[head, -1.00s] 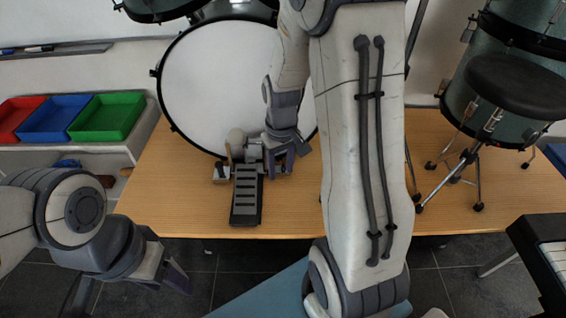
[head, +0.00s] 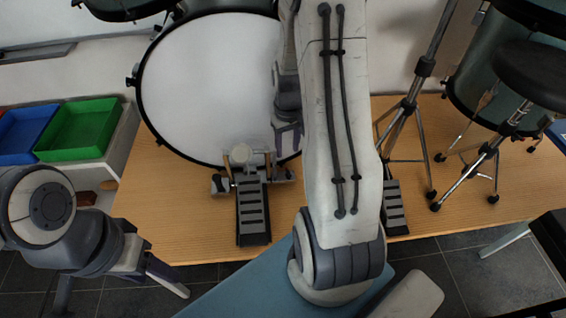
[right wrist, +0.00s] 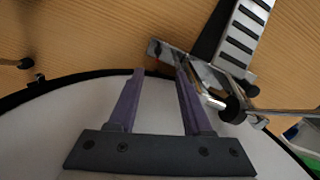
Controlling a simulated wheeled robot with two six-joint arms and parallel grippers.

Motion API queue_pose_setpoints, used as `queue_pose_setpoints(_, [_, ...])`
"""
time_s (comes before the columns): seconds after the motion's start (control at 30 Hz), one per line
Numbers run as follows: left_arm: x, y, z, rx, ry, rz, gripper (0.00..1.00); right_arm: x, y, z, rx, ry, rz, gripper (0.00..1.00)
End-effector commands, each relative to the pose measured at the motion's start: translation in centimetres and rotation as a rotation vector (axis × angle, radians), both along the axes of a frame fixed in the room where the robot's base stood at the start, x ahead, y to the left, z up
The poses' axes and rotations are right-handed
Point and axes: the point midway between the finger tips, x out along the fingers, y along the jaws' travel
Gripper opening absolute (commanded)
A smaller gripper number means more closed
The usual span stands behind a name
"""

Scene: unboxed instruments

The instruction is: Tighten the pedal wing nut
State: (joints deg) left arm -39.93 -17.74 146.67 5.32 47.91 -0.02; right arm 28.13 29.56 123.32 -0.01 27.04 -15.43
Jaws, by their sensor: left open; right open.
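The bass drum pedal stands on the wooden platform at the drum's foot, with a black ribbed footboard (head: 252,212) and a pale round beater (head: 240,155). In the right wrist view the footboard (right wrist: 243,38) and its metal frame (right wrist: 205,78) lie beyond and right of the fingers. The wing nut is too small to pick out surely in either view. My right gripper (head: 288,138) is open and empty, in front of the drum head, above the pedal's right side; it also shows in the right wrist view (right wrist: 160,72). My left gripper (head: 168,275) is open and empty at lower left, away from the pedal.
The bass drum (head: 210,85) stands right behind the pedal. A second ribbed pedal (head: 394,210) and a tripod stand (head: 405,125) are to the right, partly behind my right arm. A black stool (head: 540,75) stands further right. A green tray (head: 80,128) is at left.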

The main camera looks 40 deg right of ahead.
Motion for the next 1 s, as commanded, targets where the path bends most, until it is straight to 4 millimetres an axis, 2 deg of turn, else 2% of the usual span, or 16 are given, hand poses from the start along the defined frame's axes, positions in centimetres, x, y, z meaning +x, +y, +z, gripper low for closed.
queue_pose_setpoints(0.17, [0.0,0.0,-0.2,0.000,0.000,0.000,0.57,-0.4,-0.5,-1.8,0.003,0.004,-0.010,0.49])
queue_pose_setpoints(0.4, [0.0,0.0,-0.5,0.000,0.000,0.000,0.57,-0.6,-0.6,-6.4,0.003,0.006,-0.012,0.49])
queue_pose_setpoints(0.6, [0.0,0.0,-0.7,0.000,0.000,0.000,0.57,-0.4,-0.5,-9.3,0.002,0.004,-0.010,0.49])
queue_pose_setpoints(0.77, [0.0,0.0,-0.7,0.000,0.000,0.000,0.57,-0.4,-0.4,-10.3,0.001,0.002,-0.009,0.49])
queue_pose_setpoints(1.0, [0.0,0.0,-0.7,0.000,0.000,0.000,0.57,-0.3,-0.4,-10.4,0.000,0.000,-0.008,0.49])
